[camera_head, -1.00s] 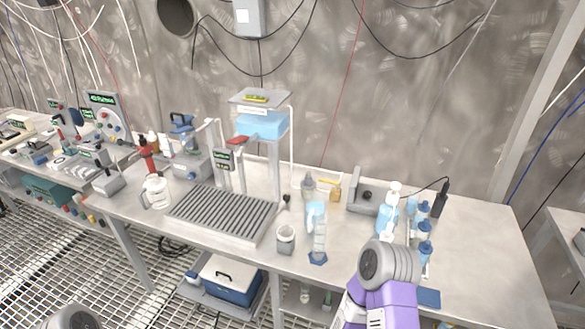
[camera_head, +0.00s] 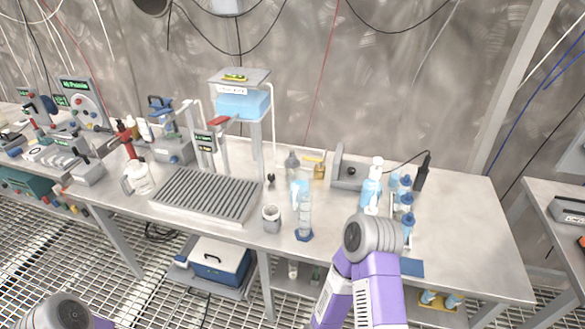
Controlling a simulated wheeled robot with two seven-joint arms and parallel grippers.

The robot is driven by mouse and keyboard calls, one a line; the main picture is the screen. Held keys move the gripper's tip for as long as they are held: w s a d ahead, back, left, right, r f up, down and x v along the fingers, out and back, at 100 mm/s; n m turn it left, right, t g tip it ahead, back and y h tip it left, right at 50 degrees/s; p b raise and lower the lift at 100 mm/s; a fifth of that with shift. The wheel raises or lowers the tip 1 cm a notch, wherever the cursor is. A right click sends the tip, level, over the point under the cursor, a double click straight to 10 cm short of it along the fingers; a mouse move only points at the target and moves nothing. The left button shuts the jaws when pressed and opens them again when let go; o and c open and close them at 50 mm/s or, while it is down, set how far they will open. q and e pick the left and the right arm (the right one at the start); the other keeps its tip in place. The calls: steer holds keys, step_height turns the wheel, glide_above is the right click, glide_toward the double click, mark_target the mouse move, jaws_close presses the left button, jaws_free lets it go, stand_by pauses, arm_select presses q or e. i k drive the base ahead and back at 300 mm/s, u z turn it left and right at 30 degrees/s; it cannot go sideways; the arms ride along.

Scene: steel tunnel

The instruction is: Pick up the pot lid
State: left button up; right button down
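I cannot make out a pot lid anywhere in the head view. My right arm comes in at the bottom right, with its grey joint and purple links in front of the bench. Its gripper is not visible. A grey joint of my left arm shows at the bottom left corner, and its gripper is not visible either.
A metal bench (camera_head: 460,235) holds a ribbed grey tray (camera_head: 205,194), a grey cup (camera_head: 271,218), a clear cylinder (camera_head: 304,215) and blue-capped bottles (camera_head: 407,222). A blue cooler box (camera_head: 220,261) sits below. The bench's right end is clear. Another table (camera_head: 550,205) stands at right.

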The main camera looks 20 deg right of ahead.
mark_target(291, 162)
steer(key=k, duration=0.5)
steer(key=z, duration=1.55)
steer(key=i, duration=1.1)
steer(key=u, duration=1.55)
